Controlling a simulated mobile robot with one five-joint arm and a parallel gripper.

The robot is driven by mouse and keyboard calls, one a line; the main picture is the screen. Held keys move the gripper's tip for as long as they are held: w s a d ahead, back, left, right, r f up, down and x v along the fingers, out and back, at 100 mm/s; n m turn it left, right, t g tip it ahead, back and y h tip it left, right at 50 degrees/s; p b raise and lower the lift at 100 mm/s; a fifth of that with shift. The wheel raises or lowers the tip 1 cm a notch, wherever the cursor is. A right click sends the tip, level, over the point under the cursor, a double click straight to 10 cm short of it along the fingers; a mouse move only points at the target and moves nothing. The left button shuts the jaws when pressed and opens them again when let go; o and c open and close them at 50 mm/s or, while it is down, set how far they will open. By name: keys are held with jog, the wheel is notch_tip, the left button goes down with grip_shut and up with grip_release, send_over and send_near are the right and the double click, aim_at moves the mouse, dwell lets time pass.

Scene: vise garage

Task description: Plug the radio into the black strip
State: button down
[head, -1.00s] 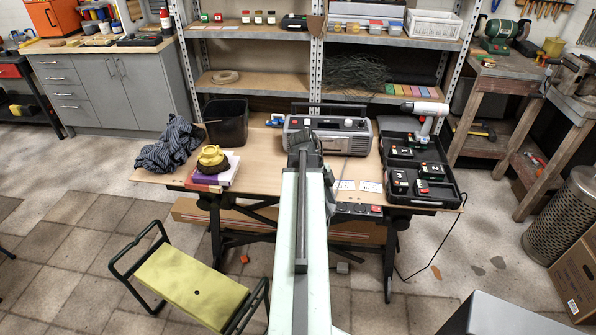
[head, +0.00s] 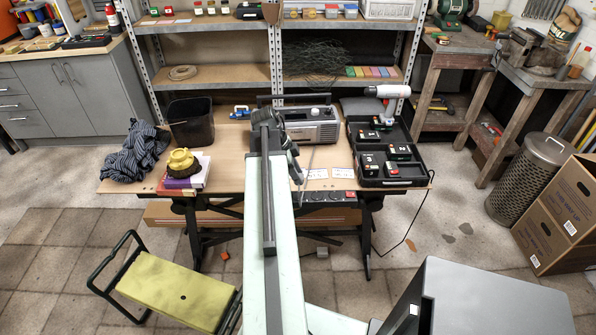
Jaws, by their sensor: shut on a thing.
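The grey radio (head: 315,126) stands at the back of the wooden table, its left part hidden by my arm. The black strip (head: 335,196) lies along the table's front edge, right of my arm, with round sockets and a red switch at its right end. My gripper (head: 297,178) is only partly visible, just right of my arm's end, over the table between the radio and the strip's left end. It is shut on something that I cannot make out. A thin grey line (head: 308,163) runs from near the radio toward the front. The radio's plug is not clearly visible.
White cards (head: 330,173) lie behind the strip. A dark bin (head: 191,124), striped cloth (head: 134,152) and books (head: 184,180) with a yellow thing are left. A yellow stool (head: 182,292) stands in front.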

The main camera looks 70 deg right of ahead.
jog(key=shift+f, duration=0.1)
notch_tip(320, 180, down, 6)
jog(key=b, duration=0.6)
jog(key=shift+f+b, duration=0.45)
jog(key=shift+b, duration=0.05)
dwell(1.9)
jog(key=c, duration=0.9)
grip_release()
jog(key=p+v, duration=0.7)
jog(key=shift+w+a+r, duration=0.1)
jog(key=shift+r, duration=0.25)
